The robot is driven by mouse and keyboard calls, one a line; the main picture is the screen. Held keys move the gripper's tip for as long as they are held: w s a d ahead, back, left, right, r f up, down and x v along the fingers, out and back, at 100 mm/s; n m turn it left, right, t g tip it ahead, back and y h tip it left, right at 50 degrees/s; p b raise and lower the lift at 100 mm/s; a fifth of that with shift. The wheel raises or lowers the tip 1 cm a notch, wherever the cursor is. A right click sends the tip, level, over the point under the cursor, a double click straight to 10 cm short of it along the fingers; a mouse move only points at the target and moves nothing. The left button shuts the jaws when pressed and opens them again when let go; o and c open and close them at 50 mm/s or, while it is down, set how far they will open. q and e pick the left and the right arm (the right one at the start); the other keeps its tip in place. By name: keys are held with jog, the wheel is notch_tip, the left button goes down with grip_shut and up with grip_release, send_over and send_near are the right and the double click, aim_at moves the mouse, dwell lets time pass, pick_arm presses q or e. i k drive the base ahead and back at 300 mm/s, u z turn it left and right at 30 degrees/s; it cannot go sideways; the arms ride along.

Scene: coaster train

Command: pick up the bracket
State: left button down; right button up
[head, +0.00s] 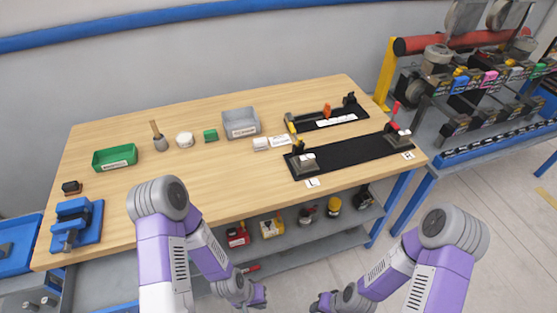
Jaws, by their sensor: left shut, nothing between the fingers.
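I cannot single out the bracket with certainty at this size. Grey blocks stand at both ends of a black fixture plate (350,154) on the wooden workbench (215,187); one is the near-left block (305,163), the other the right block (397,136). My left gripper (259,296) is low in front of the bench's near edge, shut and empty, apart from everything on the bench. My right gripper (318,304) is at the bottom of the view, also off the bench; its fingers are too small to read.
A green tray (114,159), a grey bin (241,123), a brush (159,136) and a blue vise (77,225) stand on the bench. A black tool fixture (325,118) lies behind the plate. A shelf (300,247) is below. The bench's front middle is clear.

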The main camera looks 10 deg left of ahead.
aim_at(304, 162)
jog(key=z, duration=1.7)
jog(key=i, duration=1.4)
jog(key=u, duration=2.55)
